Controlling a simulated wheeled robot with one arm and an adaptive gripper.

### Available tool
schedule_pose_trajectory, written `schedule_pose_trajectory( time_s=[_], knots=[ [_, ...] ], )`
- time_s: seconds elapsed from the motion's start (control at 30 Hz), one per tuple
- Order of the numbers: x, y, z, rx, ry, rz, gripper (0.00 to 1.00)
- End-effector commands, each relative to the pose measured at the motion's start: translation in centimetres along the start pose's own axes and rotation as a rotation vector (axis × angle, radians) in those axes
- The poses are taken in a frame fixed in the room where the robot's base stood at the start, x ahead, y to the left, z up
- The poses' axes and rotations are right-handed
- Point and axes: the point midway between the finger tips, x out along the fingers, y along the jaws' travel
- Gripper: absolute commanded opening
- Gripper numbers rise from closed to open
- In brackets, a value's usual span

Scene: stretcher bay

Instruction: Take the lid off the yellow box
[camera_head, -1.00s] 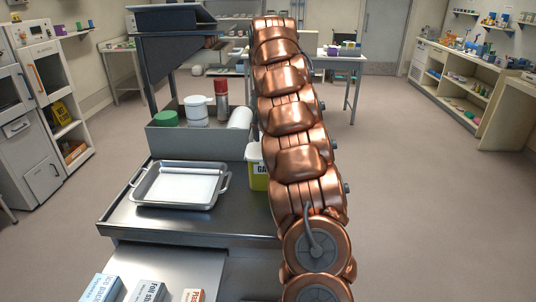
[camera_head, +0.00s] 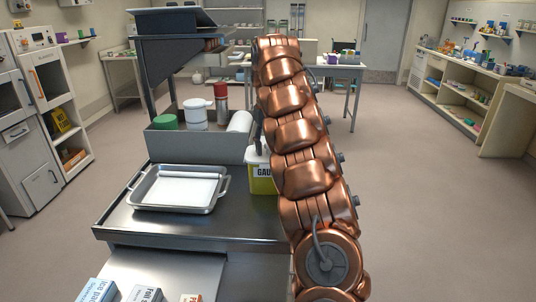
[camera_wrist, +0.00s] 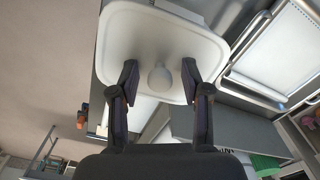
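The yellow box (camera_head: 262,184) with a "GAU..." label stands on the steel cart top, partly hidden behind my arm in the head view. Its white lid (camera_head: 255,157) is on top. In the wrist view the lid (camera_wrist: 125,40) fills the upper middle, with a round white knob (camera_wrist: 160,77) at its centre. My gripper (camera_wrist: 160,82) is open above the lid, one finger on each side of the knob. Gaps show between the knob and both fingers. My gripper is mostly hidden by the arm in the head view.
A steel tray (camera_head: 172,208) lies left of the box. A grey bin (camera_head: 185,146) holding a white container (camera_head: 196,115), a green-lidded item and a red-topped flask (camera_head: 221,103) stands behind. Small cartons (camera_head: 96,291) lie at the front left. Open floor lies to the right.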

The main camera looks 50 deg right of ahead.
Motion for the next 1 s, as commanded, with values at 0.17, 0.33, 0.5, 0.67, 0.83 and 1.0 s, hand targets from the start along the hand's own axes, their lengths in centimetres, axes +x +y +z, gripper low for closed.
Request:
schedule_pose_trajectory(
  time_s=[0.17,0.33,0.5,0.67,0.83,1.0],
  knots=[
    [0.0,0.0,0.0,0.0,0.0,0.0,0.25],
    [0.0,0.0,0.0,0.0,0.0,0.0,0.08],
    [0.0,0.0,0.0,0.0,0.0,0.0,0.0],
    [-0.1,0.0,0.0,0.0,0.0,0.0,0.0],
    [-0.7,0.0,0.0,-0.001,0.002,0.0,0.0],
    [-1.9,-0.2,-0.1,-0.004,0.001,-0.001,0.0]
  ],
)
